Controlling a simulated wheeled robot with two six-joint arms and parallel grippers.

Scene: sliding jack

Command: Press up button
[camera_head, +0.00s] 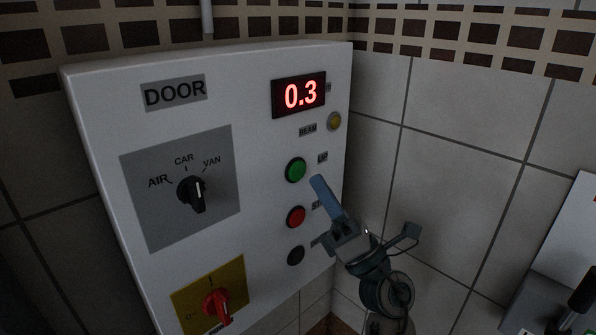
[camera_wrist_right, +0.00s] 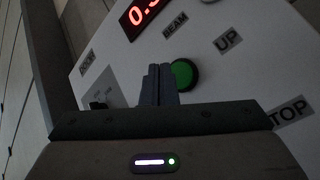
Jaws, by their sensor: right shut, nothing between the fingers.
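The up button is a round green button (camera_head: 296,170) beside the UP label (camera_head: 323,157), on a white control box. It also shows in the right wrist view (camera_wrist_right: 184,74), partly covered by my fingers. My right gripper (camera_head: 318,181) is shut and empty. In the head view its fingertips are just right of and slightly below the green button. In the wrist view the fingertips overlap the button's left edge; I cannot tell whether they touch it. My left gripper is not in view.
The white box (camera_head: 110,110) carries a red display (camera_head: 299,94) reading 0.3, a yellow lamp (camera_head: 334,121), a red button (camera_head: 296,216), a black button (camera_head: 295,255), a black selector knob (camera_head: 191,193) and a red switch (camera_head: 217,306). Tiled walls (camera_head: 460,150) stand behind and to the right.

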